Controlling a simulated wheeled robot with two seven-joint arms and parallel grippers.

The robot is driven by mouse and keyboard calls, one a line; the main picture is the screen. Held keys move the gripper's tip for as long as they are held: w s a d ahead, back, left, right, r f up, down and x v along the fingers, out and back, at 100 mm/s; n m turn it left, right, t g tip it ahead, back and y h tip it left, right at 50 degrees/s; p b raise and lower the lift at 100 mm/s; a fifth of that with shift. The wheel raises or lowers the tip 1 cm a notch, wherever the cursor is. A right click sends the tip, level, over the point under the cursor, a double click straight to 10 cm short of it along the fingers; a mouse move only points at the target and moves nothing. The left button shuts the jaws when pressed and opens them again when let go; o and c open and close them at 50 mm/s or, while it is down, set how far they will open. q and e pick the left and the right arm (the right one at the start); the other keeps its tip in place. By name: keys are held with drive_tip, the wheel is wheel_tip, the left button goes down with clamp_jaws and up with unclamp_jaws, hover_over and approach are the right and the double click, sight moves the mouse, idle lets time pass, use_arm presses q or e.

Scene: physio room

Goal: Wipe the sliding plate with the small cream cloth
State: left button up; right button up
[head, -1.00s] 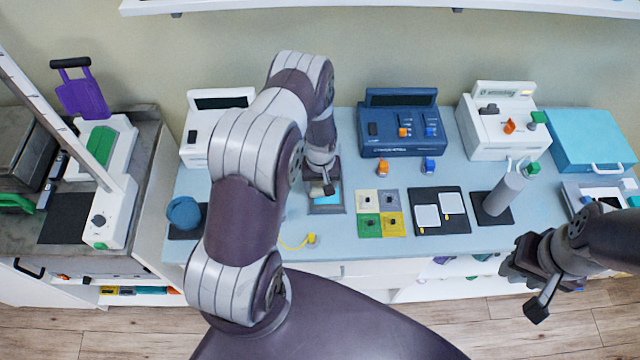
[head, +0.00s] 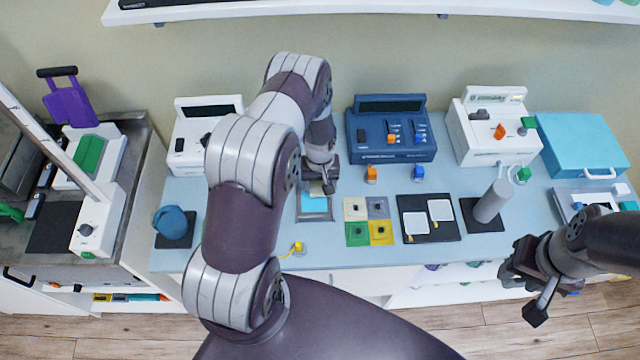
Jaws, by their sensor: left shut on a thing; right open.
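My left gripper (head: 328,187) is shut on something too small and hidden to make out. It is low over the blue-grey table, at the right upper edge of a light blue plate (head: 312,200) in a grey frame. I cannot tell for sure whether this is the sliding plate, or whether gripper and plate touch. I cannot clearly identify the small cream cloth; a cream square (head: 355,205) lies in a group of coloured squares just to the right. My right gripper (head: 527,290) is open and empty, in front of the table's right edge.
Behind stand a white device (head: 195,150), a navy device (head: 385,145) and another white device (head: 490,140). A grey cylinder (head: 492,203) stands on a black mat. Two white pads (head: 428,220) lie on a black board. A blue round object (head: 170,220) is at the left.

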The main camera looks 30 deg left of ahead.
sight(320, 187)
use_arm(q)
drive_tip(key=shift+s+d+r+p, duration=0.1)
drive_tip(key=shift+s+r+p, duration=0.05)
drive_tip(key=shift+r, duration=0.25)
drive_tip(key=shift+s+d+r+p, duration=0.1)
drive_tip(key=shift+r+p, duration=0.05)
drive_tip(key=shift+r, duration=0.5)
drive_tip(key=shift+w+a+r+p, duration=0.15)
drive_tip(key=shift+w+r+p, duration=0.05)
drive_tip(key=shift+r+p, duration=0.45)
drive_tip(key=shift+s+r+p, duration=0.1)
drive_tip(key=shift+r+p, duration=0.35)
drive_tip(key=shift+r, duration=0.75)
use_arm(e)
drive_tip(key=r, duration=0.2)
drive_tip(key=s+r, duration=0.1)
drive_tip(key=shift+d+r, duration=0.25)
drive_tip(key=shift+d, duration=0.05)
